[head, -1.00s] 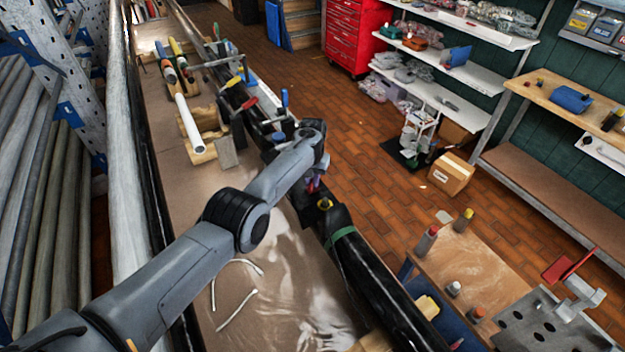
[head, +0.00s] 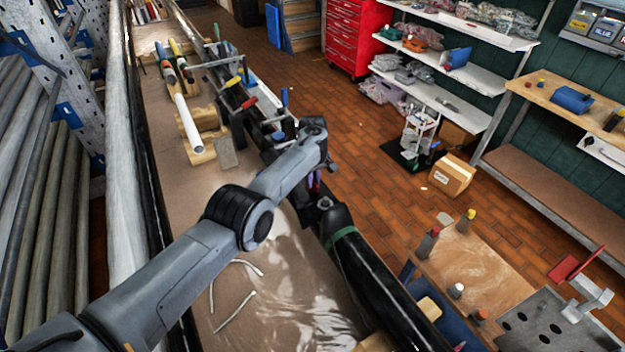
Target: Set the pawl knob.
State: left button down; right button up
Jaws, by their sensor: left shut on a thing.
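A black mast (head: 385,285) with a green band (head: 341,236) runs from the bottom right up to a dark fitting (head: 328,216) at its end. A small grey round top (head: 324,203) shows on this fitting; I cannot tell if it is the pawl knob. My left arm reaches in from the lower left, with its wrist above the bench. My left gripper (head: 315,184) points down just beyond the fitting, mostly hidden by the wrist. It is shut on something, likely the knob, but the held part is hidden. My right gripper is out of view.
The bench (head: 235,180) carries a white tube (head: 188,122) on wooden supports, clamps and two pale cords (head: 233,312). A side table (head: 470,265) with bottles stands at the right. Pipes fill a rack (head: 40,200) at the left. Brick floor lies open between.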

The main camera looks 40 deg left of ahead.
pick_arm(q)
jog(key=shift+s+f+n, duration=0.1)
jog(key=shift+f+n, duration=0.15)
jog(key=shift+n, duration=0.05)
jog(key=c, duration=1.1)
grip_release()
jog(key=shift+r, duration=0.1)
jog(key=shift+r, duration=0.1)
jog(key=shift+r, duration=0.55)
notch_tip(320, 180, up, 8)
jog(key=shift+r+p, duration=0.25)
jog(key=shift+p, duration=1)
jog(key=shift+r, duration=0.5)
